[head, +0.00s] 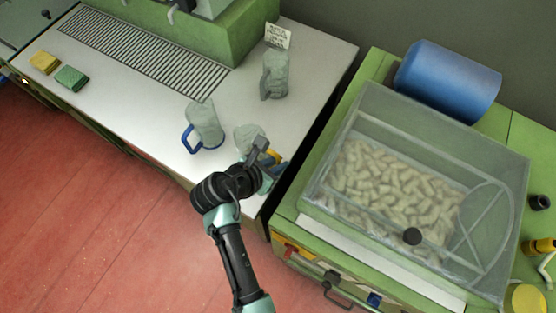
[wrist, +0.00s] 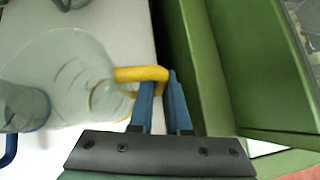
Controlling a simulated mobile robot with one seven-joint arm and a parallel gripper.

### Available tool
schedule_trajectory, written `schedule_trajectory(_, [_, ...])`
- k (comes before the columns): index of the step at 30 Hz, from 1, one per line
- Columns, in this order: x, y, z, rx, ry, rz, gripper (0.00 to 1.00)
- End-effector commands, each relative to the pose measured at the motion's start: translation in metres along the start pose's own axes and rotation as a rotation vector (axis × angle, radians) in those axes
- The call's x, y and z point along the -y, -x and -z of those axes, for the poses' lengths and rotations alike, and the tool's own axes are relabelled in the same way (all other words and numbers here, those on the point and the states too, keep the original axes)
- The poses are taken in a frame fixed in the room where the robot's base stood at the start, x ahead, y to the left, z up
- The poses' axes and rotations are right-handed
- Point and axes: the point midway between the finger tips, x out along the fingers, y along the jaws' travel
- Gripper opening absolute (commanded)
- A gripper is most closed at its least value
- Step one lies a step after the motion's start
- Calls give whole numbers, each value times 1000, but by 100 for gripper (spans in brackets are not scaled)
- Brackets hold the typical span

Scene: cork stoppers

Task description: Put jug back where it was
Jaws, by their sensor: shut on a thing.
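A clear jug with a yellow handle (head: 246,135) is at the front right part of the white counter. It fills the left of the wrist view (wrist: 65,70). My gripper (head: 271,162) is at its right side, with its blue fingers shut on the yellow handle (wrist: 140,73). The fingers also show in the wrist view (wrist: 163,98). My wrist hides part of the jug in the head view. I cannot tell whether its base touches the counter.
A blue-handled jug (head: 205,122) stands close by on the left. A grey-handled jug (head: 275,76) stands behind, by a small sign (head: 278,36). A drain grille (head: 140,52) lies at back left. A green machine with a clear bin of corks (head: 390,185) stands across a narrow gap right.

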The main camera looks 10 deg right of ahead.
Motion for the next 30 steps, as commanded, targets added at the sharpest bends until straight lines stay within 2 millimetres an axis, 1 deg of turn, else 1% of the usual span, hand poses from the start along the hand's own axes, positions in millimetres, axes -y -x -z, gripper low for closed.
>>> schedule_trajectory(8, [0, -1, 1, 1, -1, 0, 0])
schedule_trajectory(9, [0, -1, 0, 1, -1, 0, 22])
schedule_trajectory(13, [0, -1, 0, 1, -1, 0, 45])
schedule_trajectory(23, [0, 1, -1, 1, -1, -1, 45])
schedule_trajectory(26, [-1, 11, -1, 2, 0, -3, 45])
schedule_trajectory(30, [-1, 37, -1, 2, -1, -4, 45])
